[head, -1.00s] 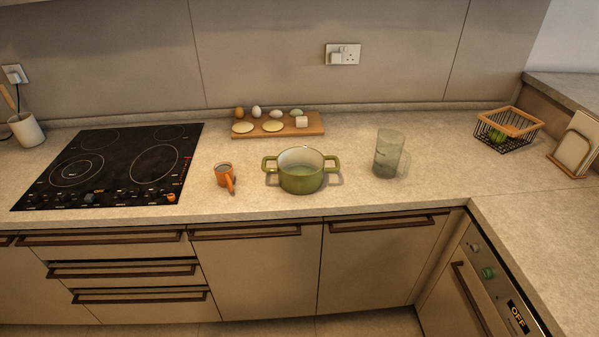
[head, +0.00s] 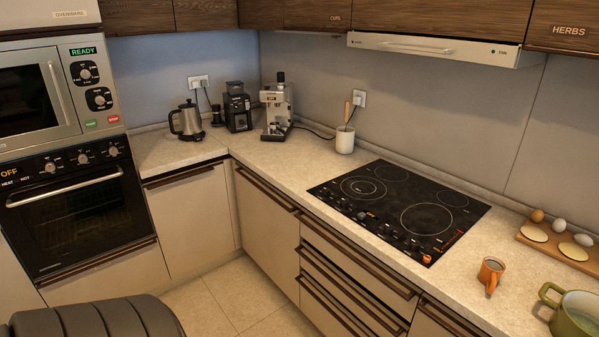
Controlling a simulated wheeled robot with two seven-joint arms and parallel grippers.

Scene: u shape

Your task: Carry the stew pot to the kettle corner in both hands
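The green stew pot (head: 577,316) stands on the counter at the lower right edge of the head view, partly cut off by the frame. One loop handle shows on its left side. The steel kettle (head: 186,121) stands in the back left corner of the counter, on the short stretch beside the oven tower. Neither gripper shows in the head view.
The black hob (head: 400,208) lies between pot and corner. An orange mug (head: 491,274) and a board of eggs (head: 556,243) sit near the pot. Bare counter (head: 165,156) lies before the kettle.

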